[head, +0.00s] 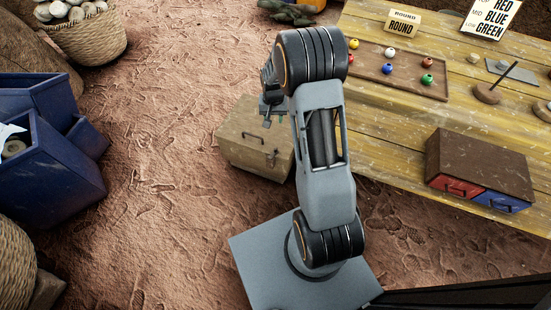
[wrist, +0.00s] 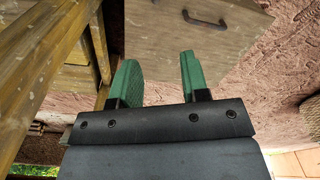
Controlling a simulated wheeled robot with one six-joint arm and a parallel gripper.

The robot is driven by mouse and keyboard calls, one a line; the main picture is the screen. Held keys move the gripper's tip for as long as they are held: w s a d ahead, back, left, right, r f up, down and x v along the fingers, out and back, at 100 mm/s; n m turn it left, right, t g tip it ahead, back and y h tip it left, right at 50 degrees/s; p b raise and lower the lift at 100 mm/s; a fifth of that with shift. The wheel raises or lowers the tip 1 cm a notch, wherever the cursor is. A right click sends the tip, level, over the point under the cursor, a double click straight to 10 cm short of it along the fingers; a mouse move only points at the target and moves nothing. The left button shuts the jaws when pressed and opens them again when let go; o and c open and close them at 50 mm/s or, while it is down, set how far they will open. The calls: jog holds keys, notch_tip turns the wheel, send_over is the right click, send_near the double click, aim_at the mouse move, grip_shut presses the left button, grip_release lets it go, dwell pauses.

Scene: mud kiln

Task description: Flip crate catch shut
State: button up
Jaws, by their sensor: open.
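The tan crate (head: 232,142) stands on the dirt floor, partly behind my arm in the head view. A dark handle (head: 252,137) shows on it, with a small catch-like fitting (head: 272,156) to its lower right. I cannot tell how the catch stands. My gripper (head: 267,120) is over the crate's right part. In the wrist view my gripper (wrist: 158,62) has two green fingers apart with nothing between them. The crate (wrist: 230,40) fills the top there, with its dark handle (wrist: 204,20) beyond the right fingertip. I see no clear contact.
A wooden table (head: 400,150) stands close on the right, with a bead tray (head: 395,80) and a drawer box (head: 480,165) on it. Its timber is close on the left in the wrist view. Blue bins (head: 50,150) stand at left. The floor between is clear.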

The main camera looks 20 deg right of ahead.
aim_at(276, 148)
jog(key=shift+m, duration=0.4)
jog(key=f+b, duration=0.2)
jog(key=f, duration=0.5)
jog(key=d+f+b, duration=0.1)
jog(key=f+b, duration=0.1)
jog(key=f, duration=0.5)
jog(key=w+f+b, duration=0.1)
jog(key=f+b, duration=0.1)
jog(key=f, duration=0.5)
jog(key=shift+d+f+b, duration=0.2)
jog(key=shift+f+b, duration=0.1)
jog(key=shift+c, duration=0.2)
grip_shut()
